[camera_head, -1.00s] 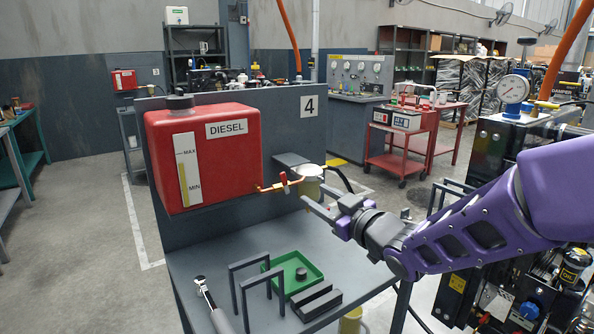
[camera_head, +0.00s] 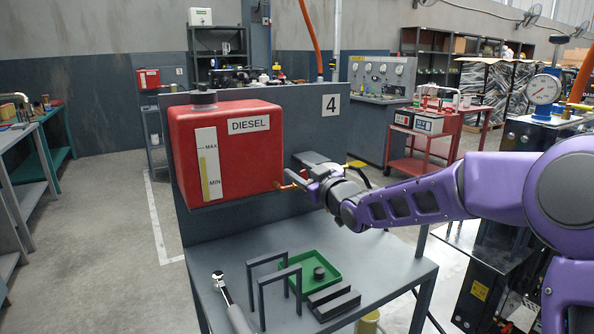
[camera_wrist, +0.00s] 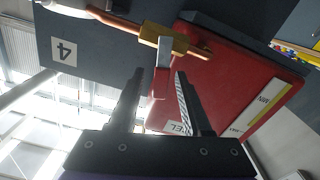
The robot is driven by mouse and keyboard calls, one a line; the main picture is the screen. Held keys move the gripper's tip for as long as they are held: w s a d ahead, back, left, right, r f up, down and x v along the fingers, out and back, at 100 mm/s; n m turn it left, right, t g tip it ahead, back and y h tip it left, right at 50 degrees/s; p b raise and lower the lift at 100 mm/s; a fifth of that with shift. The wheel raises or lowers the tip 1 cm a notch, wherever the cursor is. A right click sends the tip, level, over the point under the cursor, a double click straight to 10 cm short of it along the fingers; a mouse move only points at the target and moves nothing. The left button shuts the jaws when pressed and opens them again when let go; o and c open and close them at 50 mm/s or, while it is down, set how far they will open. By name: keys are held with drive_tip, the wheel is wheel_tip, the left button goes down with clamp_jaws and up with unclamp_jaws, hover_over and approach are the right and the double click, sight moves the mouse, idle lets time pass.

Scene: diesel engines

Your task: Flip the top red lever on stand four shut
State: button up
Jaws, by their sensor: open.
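The red diesel tank (camera_head: 225,150) is fixed to the stand's upright panel, beside the number four sign (camera_head: 331,105). In the head view my gripper (camera_head: 305,176) is at the valve and largely hides the lever.
Below is the grey stand table (camera_head: 395,265) with a green tray (camera_head: 322,285), dark upright frames (camera_head: 282,290) and a ratchet (camera_head: 222,290). A second machine with a gauge (camera_head: 544,89) stands at the right. Open floor lies left.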

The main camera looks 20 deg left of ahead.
drive_tip(key=shift+x, duration=0.85)
clamp_jaws()
